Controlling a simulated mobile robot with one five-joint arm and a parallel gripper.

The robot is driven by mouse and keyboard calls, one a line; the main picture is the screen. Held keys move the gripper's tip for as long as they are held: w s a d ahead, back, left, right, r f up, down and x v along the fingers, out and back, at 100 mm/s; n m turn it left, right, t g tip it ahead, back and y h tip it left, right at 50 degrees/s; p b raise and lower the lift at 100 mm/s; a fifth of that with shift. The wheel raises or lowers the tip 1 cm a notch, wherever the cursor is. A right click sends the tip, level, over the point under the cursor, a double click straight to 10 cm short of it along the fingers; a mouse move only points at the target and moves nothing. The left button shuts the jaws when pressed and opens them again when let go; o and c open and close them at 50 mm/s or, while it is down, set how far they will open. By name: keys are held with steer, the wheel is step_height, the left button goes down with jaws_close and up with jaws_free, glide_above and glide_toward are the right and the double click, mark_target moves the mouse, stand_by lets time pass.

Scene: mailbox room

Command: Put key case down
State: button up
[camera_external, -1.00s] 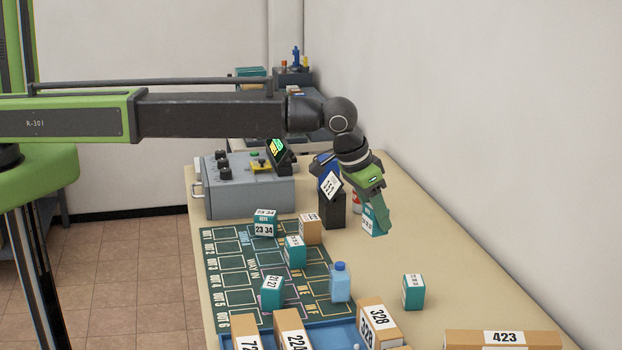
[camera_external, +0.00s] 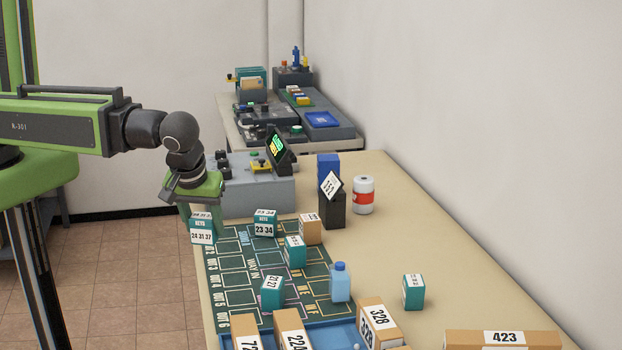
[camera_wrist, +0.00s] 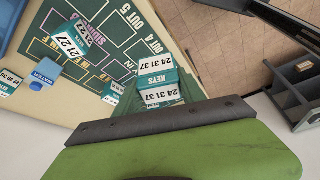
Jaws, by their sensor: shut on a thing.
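My gripper (camera_external: 201,207) is shut on a teal and white key case (camera_external: 201,230) labelled 24 31 37. It hangs at the table's left edge, by the far left corner of the dark green mat (camera_external: 232,293). In the wrist view the key case (camera_wrist: 155,66) sits beyond my green gripper, with the mat (camera_wrist: 108,52) behind it. I cannot tell whether the case touches the table. Other teal key cases stand on the mat: one labelled 23 34 (camera_external: 264,224), one in the middle (camera_external: 294,252) and one labelled 21 27 (camera_external: 271,293).
A brown box (camera_external: 310,229) and a blue bottle (camera_external: 340,283) stand on the mat. A grey control box (camera_external: 255,195) is just behind. Another teal case (camera_external: 413,292) stands to the right. Brown numbered boxes (camera_external: 292,330) line the front. The floor (camera_external: 110,262) drops off left.

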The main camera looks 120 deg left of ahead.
steer(key=shift+w+a+f, duration=0.1)
steer(key=shift+a+f, duration=0.05)
steer(key=shift+f, duration=0.1)
steer(key=b, duration=0.7)
glide_toward(244, 260)
steer(key=shift+s+a+f, duration=0.25)
steer(key=shift+a, duration=0.75)
step_height(244, 260, down, 4)
steer(key=b, duration=0.4)
steer(key=shift+f, duration=0.2)
steer(key=shift+d+r, duration=0.1)
steer(key=shift+r, duration=0.15)
steer(key=shift+f, duration=0.2)
steer(key=o, duration=1.5)
steer(key=shift+c, duration=0.2)
steer(key=shift+r, duration=0.1)
